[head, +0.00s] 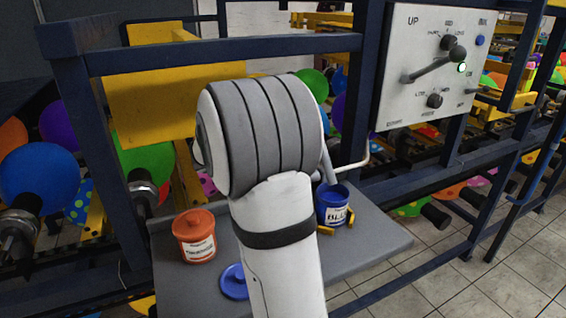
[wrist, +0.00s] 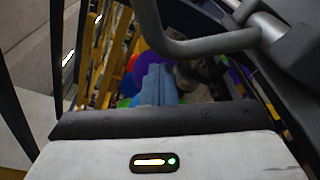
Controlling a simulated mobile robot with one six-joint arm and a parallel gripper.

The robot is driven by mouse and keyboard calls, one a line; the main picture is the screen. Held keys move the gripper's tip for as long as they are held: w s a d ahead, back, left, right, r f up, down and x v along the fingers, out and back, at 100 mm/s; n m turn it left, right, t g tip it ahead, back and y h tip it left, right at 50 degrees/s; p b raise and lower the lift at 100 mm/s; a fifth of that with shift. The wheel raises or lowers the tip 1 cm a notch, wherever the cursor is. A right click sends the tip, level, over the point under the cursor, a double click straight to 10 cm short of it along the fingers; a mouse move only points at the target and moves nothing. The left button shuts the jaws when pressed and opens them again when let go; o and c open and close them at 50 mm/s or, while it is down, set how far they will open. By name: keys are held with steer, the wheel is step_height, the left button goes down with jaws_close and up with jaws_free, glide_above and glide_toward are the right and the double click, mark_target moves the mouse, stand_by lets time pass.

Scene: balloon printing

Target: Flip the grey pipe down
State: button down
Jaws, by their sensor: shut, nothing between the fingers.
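The grey pipe (wrist: 205,45) shows in the wrist view as a bent tube, running down from the top edge and then right into a dark grey fitting (wrist: 285,45). A thin pale bent pipe (head: 352,168) beside my arm in the head view looks like the same pipe, partly hidden by the arm. My gripper (wrist: 157,72) is shut and empty, its blue-grey fingers together just below the pipe's bend in the picture. I cannot tell if they touch it. My arm hides the gripper in the head view.
A grey shelf (head: 375,245) bears an orange pot (head: 194,240), a blue pot (head: 332,207) and a blue lid (head: 234,282). A control panel (head: 425,65) with a lever stands at upper right. Dark blue frame bars (head: 220,52) surround my arm. Open tiled floor (head: 480,280) is at lower right.

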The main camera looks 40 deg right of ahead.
steer(key=s+a+r+m+h+b, duration=0.1)
steer(key=s+r+m+b, duration=0.2)
steer(key=b, duration=1.1)
steer(key=shift+s+a+r+m, duration=0.3)
steer(key=shift+s+m, duration=1.5)
steer(key=shift+m, duration=0.6)
steer(key=shift+a, duration=0.1)
